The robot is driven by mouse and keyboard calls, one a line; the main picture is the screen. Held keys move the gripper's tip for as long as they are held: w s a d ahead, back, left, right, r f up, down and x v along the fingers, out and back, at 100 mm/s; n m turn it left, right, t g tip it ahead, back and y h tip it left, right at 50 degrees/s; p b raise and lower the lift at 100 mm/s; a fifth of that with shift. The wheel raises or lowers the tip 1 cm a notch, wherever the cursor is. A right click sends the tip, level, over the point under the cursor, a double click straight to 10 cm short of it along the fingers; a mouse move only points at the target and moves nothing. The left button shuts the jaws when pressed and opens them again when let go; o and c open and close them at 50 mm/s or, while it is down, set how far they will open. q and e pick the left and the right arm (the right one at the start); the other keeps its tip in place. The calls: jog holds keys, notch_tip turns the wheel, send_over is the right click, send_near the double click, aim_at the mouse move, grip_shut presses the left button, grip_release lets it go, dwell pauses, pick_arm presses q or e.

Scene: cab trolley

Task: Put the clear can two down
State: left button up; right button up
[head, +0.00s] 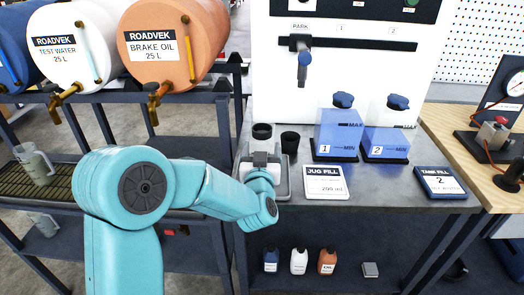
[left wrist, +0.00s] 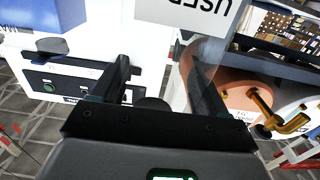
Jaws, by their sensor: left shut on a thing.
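My left gripper (head: 262,160) is over the left end of the bench, shut on a small can (head: 262,131) with a dark rim. In the left wrist view a clear, see-through wall of it (left wrist: 207,58) shows between the fingers (left wrist: 158,95). I see no number on it. It is above or at the grey tray (head: 284,184); my arm hides whether it touches. A dark cup (head: 290,142) stands just right of it. Another clear can with a handle (head: 36,164) stands on the drip grate at the left. My right gripper is not in view.
A white label reading USED (left wrist: 195,14) shows upside down in the left wrist view. Blue tanks 1 (head: 338,135) and 2 (head: 386,143) stand on the bench behind two cards. Drums with brass taps (head: 66,95) are at upper left. Bare bench lies between the cards.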

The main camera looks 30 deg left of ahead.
pick_arm(q)
jog(key=o, duration=1.5)
jog(key=shift+w+f, duration=0.15)
jog(key=b+v, duration=0.1)
jog(key=v, duration=1.1)
